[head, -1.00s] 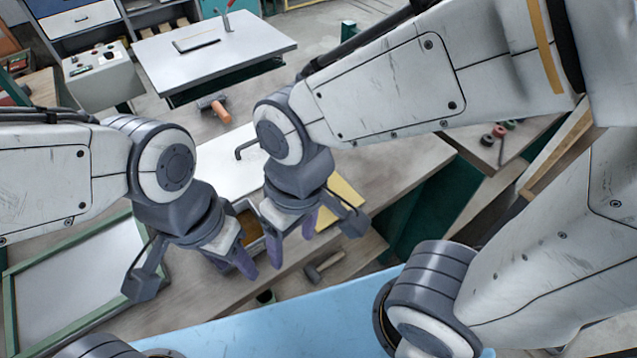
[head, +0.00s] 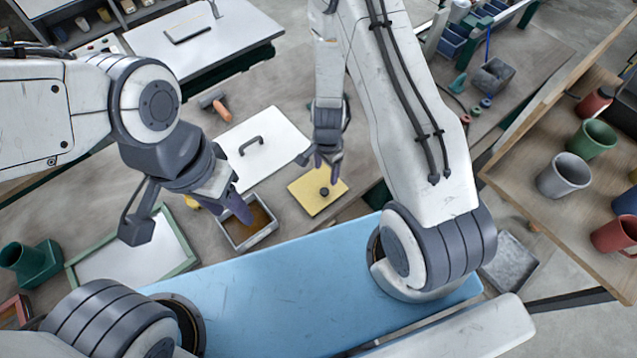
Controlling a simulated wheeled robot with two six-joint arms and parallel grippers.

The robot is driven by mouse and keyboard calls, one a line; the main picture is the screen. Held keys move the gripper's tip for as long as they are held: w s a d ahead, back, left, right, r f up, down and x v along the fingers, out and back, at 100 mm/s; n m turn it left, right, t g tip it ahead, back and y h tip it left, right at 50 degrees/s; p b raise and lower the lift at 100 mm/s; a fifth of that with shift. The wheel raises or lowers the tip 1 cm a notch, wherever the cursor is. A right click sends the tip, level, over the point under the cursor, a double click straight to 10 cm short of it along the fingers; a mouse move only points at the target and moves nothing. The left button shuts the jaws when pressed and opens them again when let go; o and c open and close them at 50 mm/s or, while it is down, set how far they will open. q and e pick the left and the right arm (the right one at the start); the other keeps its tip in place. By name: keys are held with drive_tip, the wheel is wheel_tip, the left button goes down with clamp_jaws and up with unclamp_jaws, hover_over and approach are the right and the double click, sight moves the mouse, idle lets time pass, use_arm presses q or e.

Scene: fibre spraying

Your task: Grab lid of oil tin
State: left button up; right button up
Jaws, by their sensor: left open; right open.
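An open grey rectangular tin (head: 270,234) with brown contents stands on the bench. A flat yellow plate (head: 305,203) with a small dark knob (head: 324,191) lies to its right and looks about the tin's size, like a lid. A larger white plate (head: 285,134) with a dark bar handle (head: 250,145) lies behind them; I cannot tell for certain which is the tin's lid. My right gripper (head: 325,172) is open, just above and behind the yellow plate's knob, apparently apart from it. My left gripper (head: 236,206) is open near the tin's left edge, partly hiding it.
A blue surface (head: 300,290) runs along the front. A green-framed white panel (head: 130,250) and a green fitting (head: 32,262) are at left. A hammer (head: 216,106) lies behind the white plate. Several cups, such as a grey one (head: 563,176), stand on the right shelf.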

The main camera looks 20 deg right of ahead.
sight(324, 191)
drive_tip(key=shift+s+a+f+b, duration=0.1)
drive_tip(key=shift+f+b, duration=2.5)
drive_tip(key=shift+b, duration=0.05)
drive_tip(key=shift+a+f+b, duration=0.1)
drive_tip(key=shift+f+b, duration=2.5)
drive_tip(key=shift+r, duration=0.1)
drive_tip(key=shift+c, duration=0.3)
clamp_jaws()
